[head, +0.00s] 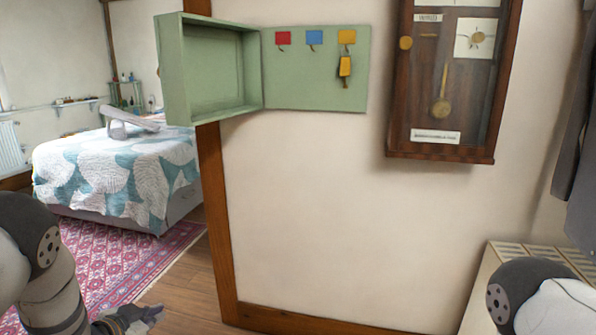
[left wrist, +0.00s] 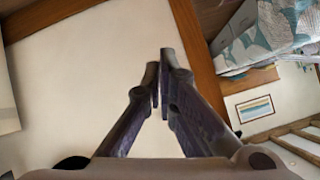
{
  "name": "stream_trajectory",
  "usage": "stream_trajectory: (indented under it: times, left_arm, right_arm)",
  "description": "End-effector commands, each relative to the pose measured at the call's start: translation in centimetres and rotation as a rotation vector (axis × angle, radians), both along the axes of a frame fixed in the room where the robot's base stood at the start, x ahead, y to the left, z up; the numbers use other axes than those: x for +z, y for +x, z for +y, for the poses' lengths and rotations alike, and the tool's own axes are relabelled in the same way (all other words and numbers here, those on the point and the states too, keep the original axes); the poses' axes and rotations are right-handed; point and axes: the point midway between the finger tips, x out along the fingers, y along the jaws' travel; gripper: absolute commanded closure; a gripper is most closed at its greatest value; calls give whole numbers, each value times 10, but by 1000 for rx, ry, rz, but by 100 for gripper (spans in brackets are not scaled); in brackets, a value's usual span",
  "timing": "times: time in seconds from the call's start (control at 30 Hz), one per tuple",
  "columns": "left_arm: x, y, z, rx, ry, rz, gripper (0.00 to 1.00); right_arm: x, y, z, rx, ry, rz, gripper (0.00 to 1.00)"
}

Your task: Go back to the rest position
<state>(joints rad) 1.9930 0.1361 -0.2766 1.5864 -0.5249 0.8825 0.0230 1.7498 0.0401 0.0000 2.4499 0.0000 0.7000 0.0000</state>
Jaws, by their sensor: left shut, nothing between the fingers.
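My left gripper (head: 142,317) is low in the head view, left of the door post, over the wooden floor. In the left wrist view its two dark fingers (left wrist: 160,68) are together with nothing between them. My left arm comes in from the lower left. Part of my right arm shows at the lower right, and its gripper is out of view. A green key cabinet (head: 212,66) hangs open on the wall. Its panel has red, blue and yellow labels over hooks. A yellow tag (head: 345,66) hangs under the yellow label, apart from my gripper.
A pendulum wall clock (head: 400,95) hangs to the right. A light slatted piece of furniture (head: 484,280) and dark hanging clothes (head: 580,150) are at the right edge. A bed (head: 115,165) and a pink rug (head: 120,255) lie beyond the wooden post (head: 220,235).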

Motion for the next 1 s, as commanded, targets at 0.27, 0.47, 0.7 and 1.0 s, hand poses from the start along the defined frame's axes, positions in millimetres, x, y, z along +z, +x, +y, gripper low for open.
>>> stream_trajectory:
  times: [0.27, 0.47, 0.7, 1.0]
  left_arm:
    - [-128, -241, -54, 290, -133, 603, 100]
    - [-127, -410, -87, 438, -123, 995, 100]
    - [-104, -485, -98, 498, -93, 1178, 100]
    - [-104, -485, -98, 498, -93, 1178, 100]
  right_arm:
    - [0, 0, 0, 0, 0, -1, 60]
    - [0, 0, 0, 0, 0, -1, 60]
    - [0, 0, 0, 0, 0, -1, 60]
    - [0, 0, 0, 0, 0, -1, 60]
